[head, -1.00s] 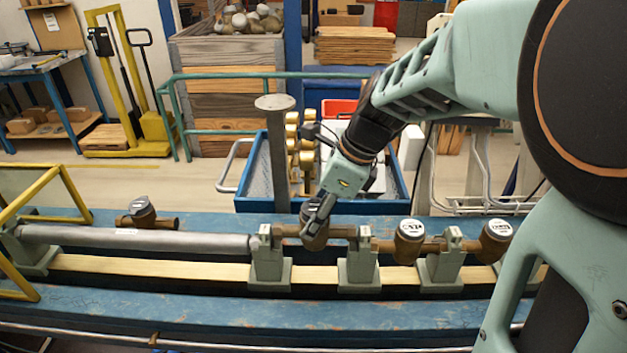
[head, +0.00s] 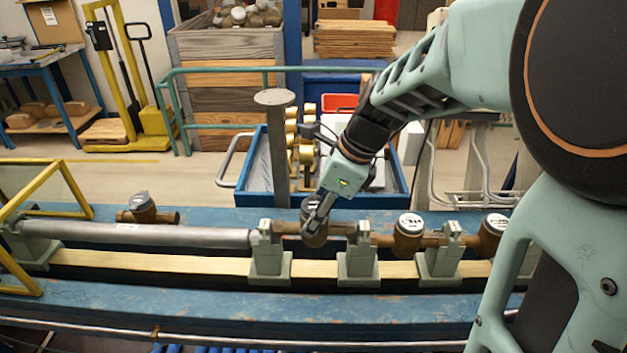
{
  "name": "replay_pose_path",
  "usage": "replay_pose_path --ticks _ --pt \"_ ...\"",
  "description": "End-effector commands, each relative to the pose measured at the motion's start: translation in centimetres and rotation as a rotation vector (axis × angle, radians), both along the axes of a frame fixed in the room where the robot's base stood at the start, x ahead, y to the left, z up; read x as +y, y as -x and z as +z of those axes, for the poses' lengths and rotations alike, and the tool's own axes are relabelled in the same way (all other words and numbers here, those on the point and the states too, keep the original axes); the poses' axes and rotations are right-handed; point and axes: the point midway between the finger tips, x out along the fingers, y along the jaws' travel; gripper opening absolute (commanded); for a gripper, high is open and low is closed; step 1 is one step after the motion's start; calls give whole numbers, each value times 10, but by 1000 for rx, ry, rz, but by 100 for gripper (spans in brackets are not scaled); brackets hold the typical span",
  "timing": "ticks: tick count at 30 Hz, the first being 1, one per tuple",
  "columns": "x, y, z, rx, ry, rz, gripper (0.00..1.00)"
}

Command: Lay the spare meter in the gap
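My gripper (head: 319,216) reaches down over the bench and is shut on a brown meter (head: 313,238), taken as the spare meter. The fingers cover much of its body and dial. Its pipe ends point left and right. It is over the gap between two grey-green clamp stands (head: 268,262) (head: 358,265), its pipe slightly higher in the picture than the line's pipes. I cannot tell whether it touches the stands. Another brown meter (head: 143,208) with a grey lid lies on the blue bench, behind the long grey pipe (head: 140,236).
Two white-dialled meters (head: 408,232) (head: 492,234) sit in the line to the right. A yellow frame (head: 40,205) stands at the left end. A grey post (head: 276,150) and blue cart (head: 253,180) stand behind the bench. The bench front (head: 180,300) is clear.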

Motion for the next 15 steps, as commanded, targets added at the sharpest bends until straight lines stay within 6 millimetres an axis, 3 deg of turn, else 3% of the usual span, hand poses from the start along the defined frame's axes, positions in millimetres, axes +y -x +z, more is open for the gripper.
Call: replay_pose_path --ticks 15 --pt "0 -1 -13 -2 -2 -1 0"
